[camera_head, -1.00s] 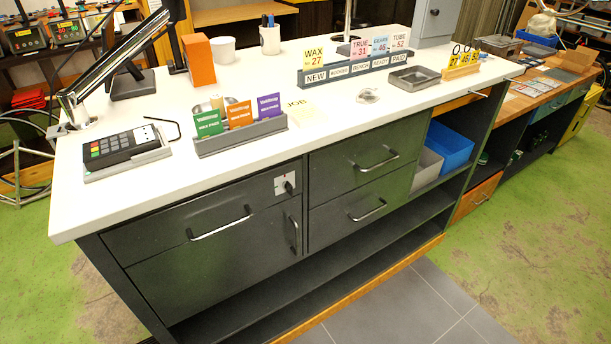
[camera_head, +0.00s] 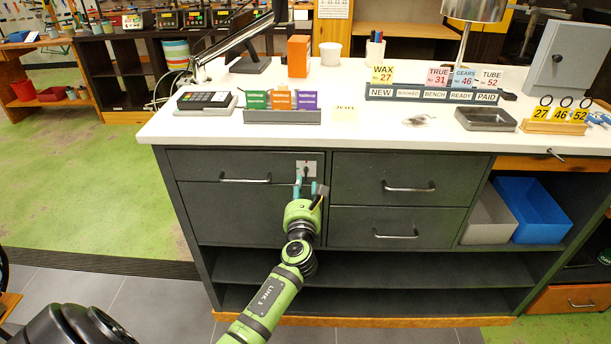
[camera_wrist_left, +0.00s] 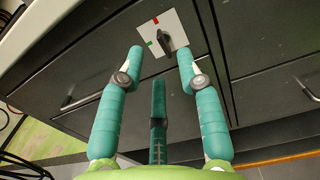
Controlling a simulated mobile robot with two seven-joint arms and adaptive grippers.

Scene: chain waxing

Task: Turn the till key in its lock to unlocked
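The till key (camera_wrist_left: 165,42) is a dark key standing in its lock on a pale plate (camera_wrist_left: 177,25) with a red mark and a green mark. In the head view the lock plate (camera_head: 307,167) sits at the upper right of the till drawer's dark front (camera_head: 200,166). My left gripper (camera_head: 311,187) is in front of and just below the plate. In the left wrist view its teal fingers (camera_wrist_left: 160,66) are spread, with the key beyond and between their tips. The gap looks empty. My right gripper is not in view.
A drawer pull (camera_head: 245,180) is left of the lock, and two more drawers with pulls (camera_head: 409,187) are to the right. The white counter top (camera_head: 350,132) overhangs above. A blue bin (camera_head: 530,210) stands on the right shelf.

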